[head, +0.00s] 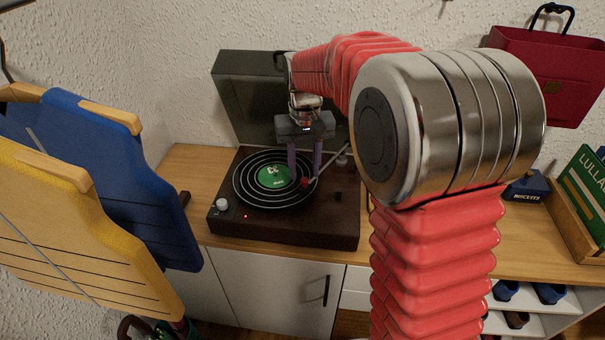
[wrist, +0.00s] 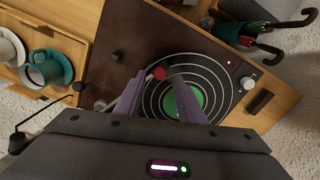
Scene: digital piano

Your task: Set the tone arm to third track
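The turntable (head: 285,226) is dark brown and holds a black record (head: 250,192) with white rings and a green label (head: 274,176). The tone arm (head: 328,164) reaches in from the back right, and its red head (head: 305,182) is over the right part of the ringed area. The red head also shows in the wrist view (wrist: 158,73), over the rings outside the label. My gripper (head: 305,178) points down with its two purple fingers apart, one on each side of the red head. I cannot tell whether either finger touches it, or whether the head touches the record.
A dark raised lid (head: 235,85) stands behind the turntable. A silver knob (head: 222,204) is at its front left. Blue and yellow hanging garments (head: 110,185) are at left. A teal cup (wrist: 45,68) and an umbrella stand (wrist: 238,32) show in the wrist view.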

